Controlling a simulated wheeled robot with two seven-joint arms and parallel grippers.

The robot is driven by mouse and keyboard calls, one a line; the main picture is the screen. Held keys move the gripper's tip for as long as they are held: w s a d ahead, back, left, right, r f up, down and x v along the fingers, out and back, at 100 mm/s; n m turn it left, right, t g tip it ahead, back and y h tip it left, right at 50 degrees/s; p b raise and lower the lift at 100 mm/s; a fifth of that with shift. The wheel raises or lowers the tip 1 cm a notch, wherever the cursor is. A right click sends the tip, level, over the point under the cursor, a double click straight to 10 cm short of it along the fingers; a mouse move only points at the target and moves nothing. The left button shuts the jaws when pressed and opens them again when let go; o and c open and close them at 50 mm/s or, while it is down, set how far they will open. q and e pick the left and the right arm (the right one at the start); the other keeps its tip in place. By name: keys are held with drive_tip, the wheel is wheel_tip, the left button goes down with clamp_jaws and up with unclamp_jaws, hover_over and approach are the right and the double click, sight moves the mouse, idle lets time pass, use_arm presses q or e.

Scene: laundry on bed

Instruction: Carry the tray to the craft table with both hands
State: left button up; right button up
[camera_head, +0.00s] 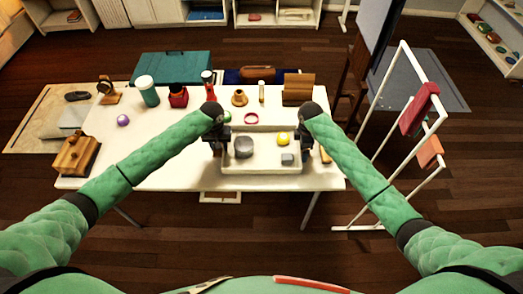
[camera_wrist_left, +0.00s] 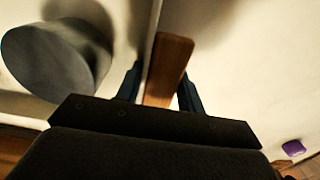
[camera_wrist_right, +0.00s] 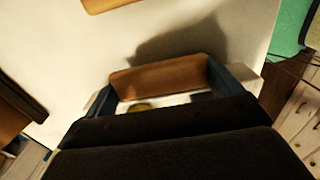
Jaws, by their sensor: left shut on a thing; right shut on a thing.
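A white tray (camera_head: 262,168) is at the front right part of a white table (camera_head: 165,178); whether it rests on the top or hangs just above it I cannot tell. It holds a grey cylinder (camera_head: 243,149), a yellow piece (camera_head: 283,139) and a small grey block (camera_head: 287,159). My left gripper (camera_head: 215,145) is at the tray's left end, shut on a wooden handle (camera_wrist_left: 168,68). My right gripper (camera_head: 304,143) is at the right end, shut on the other wooden handle (camera_wrist_right: 160,76). The fingers partly hide both ends.
A wooden box (camera_head: 76,154) stands at the front left corner. A white drying rack (camera_head: 385,160) stands on the floor at right.

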use_arm(q)
drive_tip(key=shift+r+p, duration=1.1)
drive_tip(key=shift+r, duration=0.35)
use_arm(e)
drive_tip(key=shift+r, duration=1.45)
use_arm(q)
drive_tip(key=shift+s+f, duration=0.1)
use_arm(e)
drive_tip(key=shift+s+f, duration=0.1)
